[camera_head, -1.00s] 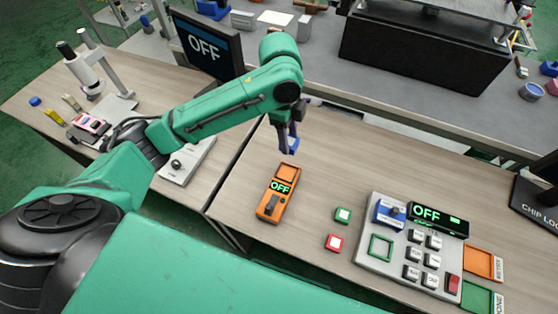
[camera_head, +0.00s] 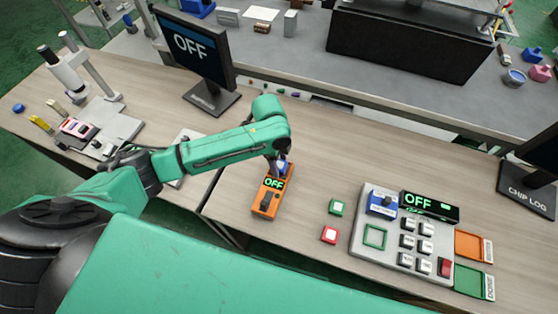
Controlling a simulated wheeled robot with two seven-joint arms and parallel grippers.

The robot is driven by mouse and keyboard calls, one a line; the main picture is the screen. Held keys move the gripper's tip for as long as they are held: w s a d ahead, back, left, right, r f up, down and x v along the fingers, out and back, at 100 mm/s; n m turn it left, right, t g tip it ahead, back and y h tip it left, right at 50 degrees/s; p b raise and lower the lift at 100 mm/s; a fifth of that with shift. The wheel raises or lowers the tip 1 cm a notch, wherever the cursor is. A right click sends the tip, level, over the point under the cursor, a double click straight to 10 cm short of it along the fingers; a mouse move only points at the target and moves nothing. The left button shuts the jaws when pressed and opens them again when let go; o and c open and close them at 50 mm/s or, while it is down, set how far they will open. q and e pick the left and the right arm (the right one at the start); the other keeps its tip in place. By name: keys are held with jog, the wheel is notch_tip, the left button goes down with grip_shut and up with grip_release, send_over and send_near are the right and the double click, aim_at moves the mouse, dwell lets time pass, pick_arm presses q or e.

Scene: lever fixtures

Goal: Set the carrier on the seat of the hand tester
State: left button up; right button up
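The hand tester (camera_head: 265,201) is an orange box with a green "OFF" display and a dark knob, lying on the wooden table at centre. My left gripper (camera_head: 278,165) points down at the tester's far end, just beyond the display. My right gripper is not in view.
A grey panel (camera_head: 370,262) with buttons, another blue block (camera_head: 383,203) and an "OFF" display stands to the right. Green (camera_head: 337,207) and red (camera_head: 329,235) buttons sit between it and the tester. A monitor (camera_head: 195,50) stands behind left. The table behind the tester is clear.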

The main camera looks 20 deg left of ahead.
pick_arm(q)
jog(key=shift+o, duration=0.3)
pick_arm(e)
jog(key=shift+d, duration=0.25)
pick_arm(q)
jog(key=shift+r, duration=0.1)
jog(key=shift+r, duration=0.35)
notch_tip(320, 180, up, 11)
jog(key=a, duration=0.1)
jog(key=shift+a+r, duration=0.2)
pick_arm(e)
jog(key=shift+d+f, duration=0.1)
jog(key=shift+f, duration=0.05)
